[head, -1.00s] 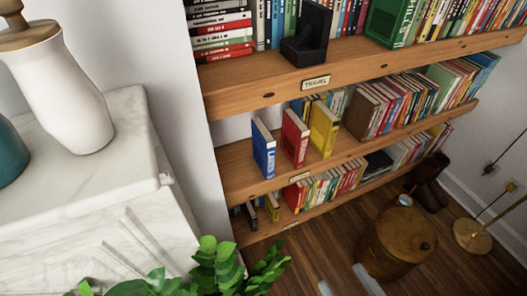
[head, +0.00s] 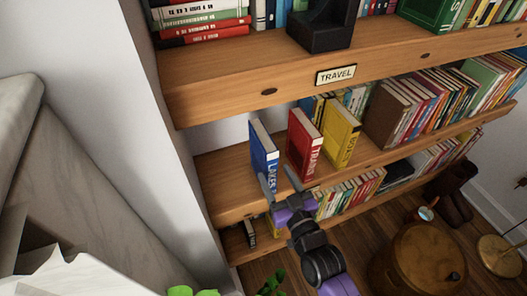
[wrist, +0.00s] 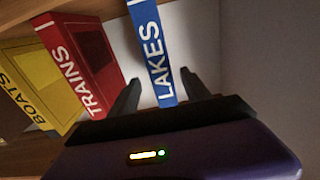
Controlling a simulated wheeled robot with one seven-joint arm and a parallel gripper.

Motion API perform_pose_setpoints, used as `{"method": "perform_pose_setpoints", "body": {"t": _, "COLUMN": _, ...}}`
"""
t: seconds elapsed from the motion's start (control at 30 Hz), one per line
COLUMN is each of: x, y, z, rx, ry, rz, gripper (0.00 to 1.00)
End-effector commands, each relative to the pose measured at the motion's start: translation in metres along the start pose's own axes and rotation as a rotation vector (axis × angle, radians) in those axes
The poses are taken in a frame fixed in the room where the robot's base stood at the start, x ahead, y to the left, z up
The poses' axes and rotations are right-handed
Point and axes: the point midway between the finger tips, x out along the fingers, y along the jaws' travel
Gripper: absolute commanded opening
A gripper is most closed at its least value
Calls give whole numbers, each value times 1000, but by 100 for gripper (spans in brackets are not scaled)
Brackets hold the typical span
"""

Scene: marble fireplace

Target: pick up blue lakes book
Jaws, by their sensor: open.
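The blue book with "LAKES" on its spine (head: 264,152) stands upright on the middle shelf, leftmost of three separate books. It also shows in the wrist view (wrist: 152,52), spine toward me, between the two dark fingers. My gripper (head: 280,181) is open in front of the blue book, its fingertips close to the spine's lower part. In the wrist view my gripper (wrist: 160,88) has one finger on each side of the blue spine. I cannot tell whether either finger touches the book.
The red "TRAINS" book (head: 304,145) stands just right of the blue one, with the yellow "BOATS" book (head: 341,134) beyond it. The upper shelf with a "TRAVEL" label (head: 336,75) overhangs them. A white wall (head: 150,110) and a marble mantel (head: 60,190) are at left.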

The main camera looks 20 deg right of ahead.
Motion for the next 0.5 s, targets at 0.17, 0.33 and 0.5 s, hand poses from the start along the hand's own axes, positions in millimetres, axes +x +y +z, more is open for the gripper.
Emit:
{"method": "perform_pose_setpoints", "body": {"t": 0.17, "x": 10, "y": 0, "z": 2, "rx": -16, "ry": -9, "rz": -1, "gripper": 56}}
{"method": "perform_pose_setpoints", "body": {"t": 0.33, "x": 27, "y": 0, "z": 2, "rx": -14, "ry": -8, "rz": -1, "gripper": 56}}
{"method": "perform_pose_setpoints", "body": {"t": 0.5, "x": 47, "y": -1, "z": 1, "rx": -14, "ry": -8, "rz": -1, "gripper": 56}}
